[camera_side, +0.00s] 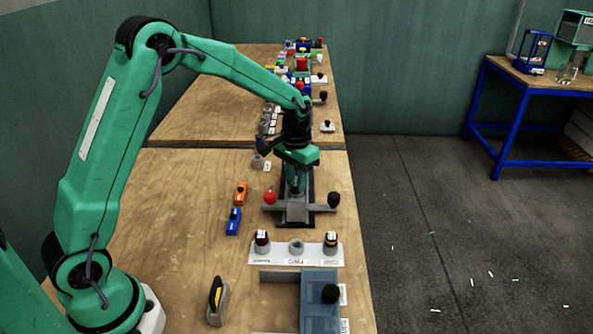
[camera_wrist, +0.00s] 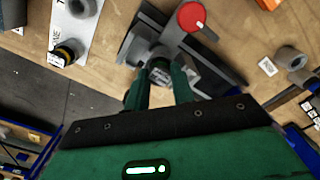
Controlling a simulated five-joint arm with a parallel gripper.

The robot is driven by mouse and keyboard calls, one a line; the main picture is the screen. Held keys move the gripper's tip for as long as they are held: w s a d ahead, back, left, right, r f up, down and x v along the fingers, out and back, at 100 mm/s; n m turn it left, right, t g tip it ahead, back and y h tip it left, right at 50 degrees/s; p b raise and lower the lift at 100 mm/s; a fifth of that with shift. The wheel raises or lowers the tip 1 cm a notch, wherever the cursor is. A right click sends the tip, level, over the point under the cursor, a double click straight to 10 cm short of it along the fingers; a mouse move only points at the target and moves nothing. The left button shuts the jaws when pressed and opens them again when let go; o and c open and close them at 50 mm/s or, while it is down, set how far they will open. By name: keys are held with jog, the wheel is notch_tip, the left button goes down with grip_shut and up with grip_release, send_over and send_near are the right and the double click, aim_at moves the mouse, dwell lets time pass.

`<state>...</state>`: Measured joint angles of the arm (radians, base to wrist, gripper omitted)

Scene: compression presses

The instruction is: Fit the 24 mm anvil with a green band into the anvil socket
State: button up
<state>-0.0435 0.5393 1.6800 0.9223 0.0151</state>
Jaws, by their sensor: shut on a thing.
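My gripper (camera_side: 295,182) is over the grey press (camera_side: 297,212) on the bench and points down at it. In the wrist view its two green fingers (camera_wrist: 162,85) are shut on a small dark grey cylinder, the anvil (camera_wrist: 159,66). The anvil's band colour cannot be made out. The press has a red knob (camera_side: 270,198) on the left and a black knob (camera_side: 334,200) on the right. The anvil socket is hidden beneath the gripper, so I cannot tell whether the anvil touches it.
A white rack (camera_side: 280,257) in front holds a red-banded anvil (camera_side: 262,239), an empty-looking grey ring (camera_side: 296,246) and a yellow-banded anvil (camera_side: 331,240). Orange (camera_side: 241,193) and blue (camera_side: 233,221) blocks lie left of the press.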

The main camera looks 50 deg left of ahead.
jog(key=shift+f, duration=1.45)
grip_shut()
jog(key=o, duration=1.1)
grip_release()
notch_tip(320, 180, up, 8)
jog(key=shift+f, duration=0.25)
jog(key=shift+r, duration=0.15)
